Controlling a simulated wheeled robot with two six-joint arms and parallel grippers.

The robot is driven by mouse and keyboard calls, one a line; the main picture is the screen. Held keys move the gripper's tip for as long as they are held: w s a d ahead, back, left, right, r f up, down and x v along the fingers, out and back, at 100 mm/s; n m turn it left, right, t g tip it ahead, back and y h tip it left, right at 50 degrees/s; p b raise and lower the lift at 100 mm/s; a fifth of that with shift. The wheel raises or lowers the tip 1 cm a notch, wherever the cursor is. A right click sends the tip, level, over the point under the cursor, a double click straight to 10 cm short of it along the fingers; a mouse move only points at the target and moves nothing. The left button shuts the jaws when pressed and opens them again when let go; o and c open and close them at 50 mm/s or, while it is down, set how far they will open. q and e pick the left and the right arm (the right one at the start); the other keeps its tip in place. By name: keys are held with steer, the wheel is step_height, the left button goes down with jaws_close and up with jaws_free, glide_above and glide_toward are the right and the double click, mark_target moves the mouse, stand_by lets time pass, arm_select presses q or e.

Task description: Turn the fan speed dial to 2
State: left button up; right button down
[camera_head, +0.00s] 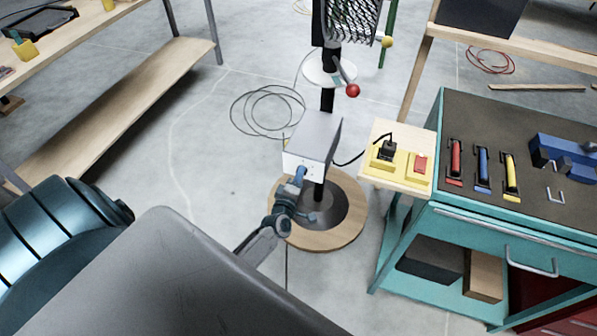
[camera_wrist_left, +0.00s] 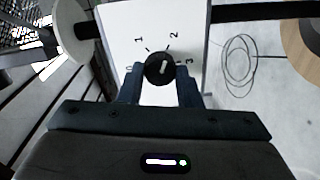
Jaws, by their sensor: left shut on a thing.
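The fan speed dial (camera_wrist_left: 157,76) is a round black knob on a white panel marked 0, 1, 2 and 3. Its white pointer mark points up and slightly right, roughly toward the 2. The panel is the front of a white control box (camera_head: 316,134) on the black post of the fan (camera_head: 350,22). My left gripper (camera_head: 299,176) reaches the box front from below, its fingers on either side of the dial and shut on it. In the head view the gripper hides the dial. My right gripper is not in view.
The fan stands on a round wooden base (camera_head: 345,234). To its right are a teal tool cart (camera_head: 475,220) and a small wooden shelf with a yellow switch plate (camera_head: 395,162). A cable coil (camera_head: 262,112) lies on the floor behind. A workbench (camera_head: 120,100) stands at left.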

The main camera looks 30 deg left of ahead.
arm_select(q)
steer(key=shift+m, duration=0.6)
steer(key=shift+p, duration=0.3)
steer(key=shift+f, duration=0.1)
steer(key=o, duration=1)
steer(key=b+v, duration=0.1)
steer(key=v, duration=1)
steer(key=shift+w, duration=0.1)
